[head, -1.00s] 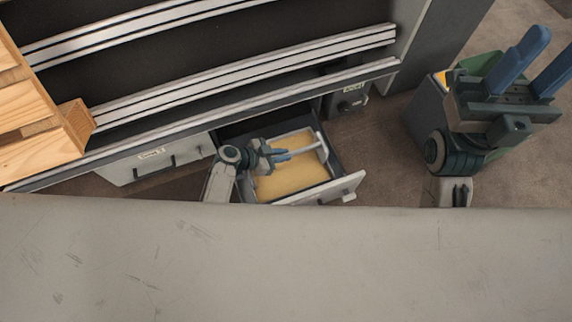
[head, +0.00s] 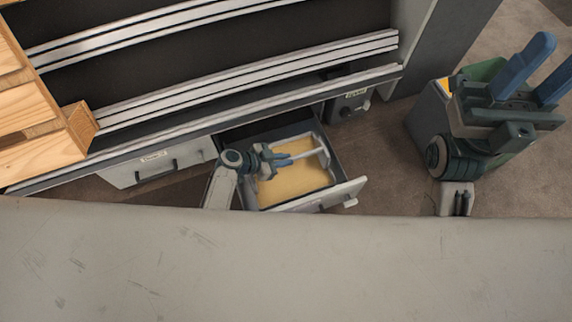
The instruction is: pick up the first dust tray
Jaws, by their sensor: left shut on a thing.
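The dust tray (head: 323,144) is a pale, shallow tray with yellow dust (head: 296,182) in it. It is in the open drawer (head: 347,190) under the line; I cannot tell whether it is raised off the drawer floor. My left gripper (head: 308,155) reaches in over the tray from the left and is shut on its pale handle bar. The arm and gripper hide the tray's left part. My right gripper (head: 543,68) is raised at the right, away from the tray, with its two blue fingers apart and nothing between them.
A closed drawer (head: 155,168) is left of the open one. A dark unit with a handle (head: 348,104) is right of it. The rails (head: 250,72) run above, with wooden pallet boards (head: 40,115) at the left. Brown floor (head: 385,150) is clear to the right.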

